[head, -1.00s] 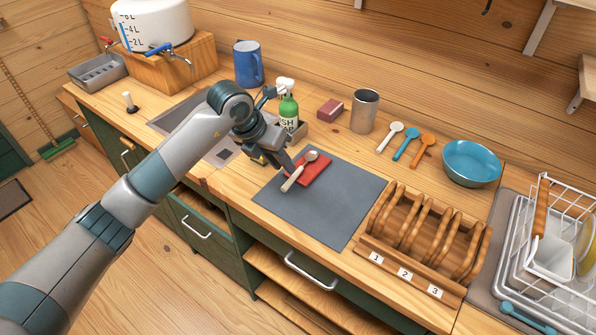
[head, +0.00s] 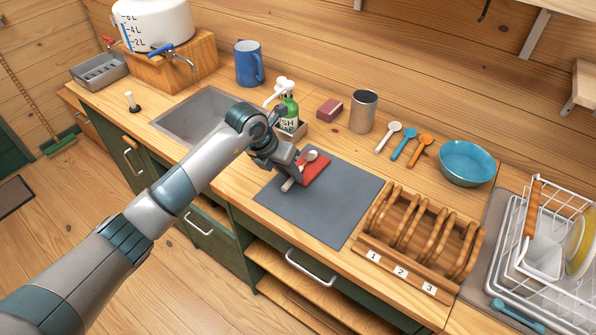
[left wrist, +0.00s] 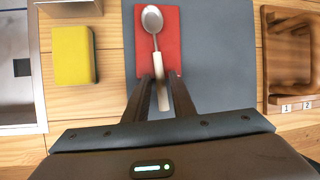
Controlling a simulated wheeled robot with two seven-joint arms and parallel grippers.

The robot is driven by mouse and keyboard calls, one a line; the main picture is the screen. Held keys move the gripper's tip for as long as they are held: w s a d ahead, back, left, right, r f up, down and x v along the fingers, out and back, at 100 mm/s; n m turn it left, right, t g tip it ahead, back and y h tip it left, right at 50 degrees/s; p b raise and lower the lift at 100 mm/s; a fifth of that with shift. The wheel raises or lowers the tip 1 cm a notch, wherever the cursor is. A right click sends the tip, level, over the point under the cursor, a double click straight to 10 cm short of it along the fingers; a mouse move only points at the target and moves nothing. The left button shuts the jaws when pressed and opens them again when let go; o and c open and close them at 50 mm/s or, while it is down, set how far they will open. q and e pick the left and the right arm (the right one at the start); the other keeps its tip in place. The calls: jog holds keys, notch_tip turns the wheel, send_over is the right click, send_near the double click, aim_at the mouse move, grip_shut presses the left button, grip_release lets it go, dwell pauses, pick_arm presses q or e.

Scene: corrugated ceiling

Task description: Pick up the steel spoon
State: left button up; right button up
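The steel spoon (head: 311,156) has a metal bowl and a pale handle. It lies on a red cloth (head: 318,172), its handle end reaching over the grey mat. My left gripper (head: 296,168) is over the handle and hides part of it in the head view. In the left wrist view the spoon (left wrist: 153,20) points away from me. The left gripper's fingers (left wrist: 160,76) stand on either side of the handle, with a narrow gap visible, so it looks open. My right gripper is not in view.
A grey mat (head: 335,215) lies under the cloth. A wooden rack (head: 415,245) stands right of it. A soap bottle (head: 289,110), a metal cup (head: 363,112) and several small spoons stand or lie behind. A yellow sponge (left wrist: 72,55) lies left of the cloth.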

pick_arm(q)
grip_shut()
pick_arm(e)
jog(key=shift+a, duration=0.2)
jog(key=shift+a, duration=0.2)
pick_arm(q)
jog(key=shift+r, duration=0.15)
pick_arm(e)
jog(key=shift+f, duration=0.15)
